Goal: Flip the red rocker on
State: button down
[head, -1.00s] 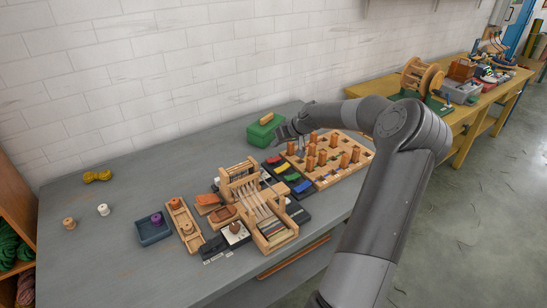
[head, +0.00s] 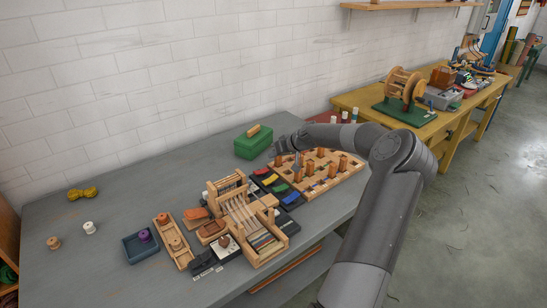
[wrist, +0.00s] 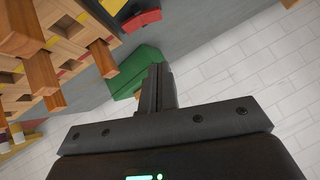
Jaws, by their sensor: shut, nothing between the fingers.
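The red rocker (head: 262,171) is at the far end of a dark row of coloured rockers, near the green box.
The green box (head: 253,142) stands behind the rockers. A wooden pegboard (head: 330,178) with several upright pegs is right of them. A small wooden loom (head: 245,215) stands in front. Free grey bench (head: 110,235) lies to the left; a yellow bench (head: 430,130) is beyond.

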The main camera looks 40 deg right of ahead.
send_over(261, 172)
jog(key=s, duration=0.1)
notch_tip(261, 172, down, 5)
jog(key=shift+d+f, duration=0.1)
jog(key=shift+d, duration=0.05)
jog(key=shift+s+a+f, duration=0.1)
jog(key=shift+a+f, duration=0.1)
jog(key=shift+f, duration=0.4)
jog(key=shift+s+a+f, duration=0.1)
jog(key=shift+a+f, duration=0.05)
jog(key=shift+f, duration=0.4)
jog(key=shift+a+f, duration=0.15)
jog(key=shift+f, duration=0.4)
